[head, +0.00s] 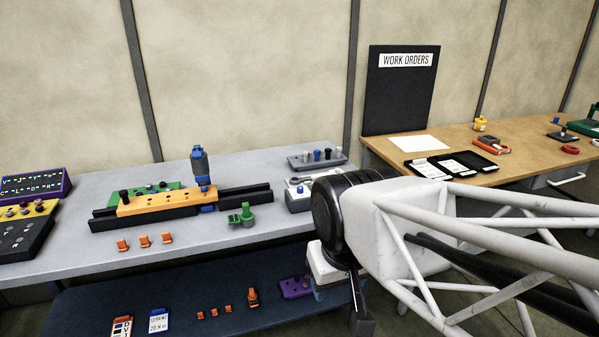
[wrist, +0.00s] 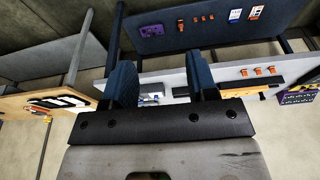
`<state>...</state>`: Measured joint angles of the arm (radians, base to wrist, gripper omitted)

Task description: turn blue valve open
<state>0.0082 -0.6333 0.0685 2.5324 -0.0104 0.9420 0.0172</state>
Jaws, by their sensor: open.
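I cannot make out a blue valve for certain in either view. A small grey box with blue on it (head: 298,199) stands at the right end of the grey bench (head: 70,262), partly hidden behind my arm. In the wrist view, a small white and blue item (wrist: 151,98) shows between my fingers, too small to identify. My gripper (wrist: 162,82) is open, with its two blue fingers apart and nothing held between them. In the head view, my wrist hangs in front of the bench's right end, and my fingers are mostly hidden.
A green fitting (head: 242,215) and orange clips (head: 144,240) sit nearby. A grey tray (head: 317,160) is at the back. A lower blue shelf (head: 85,292) holds small parts. A wooden table (head: 455,142) stands at right.

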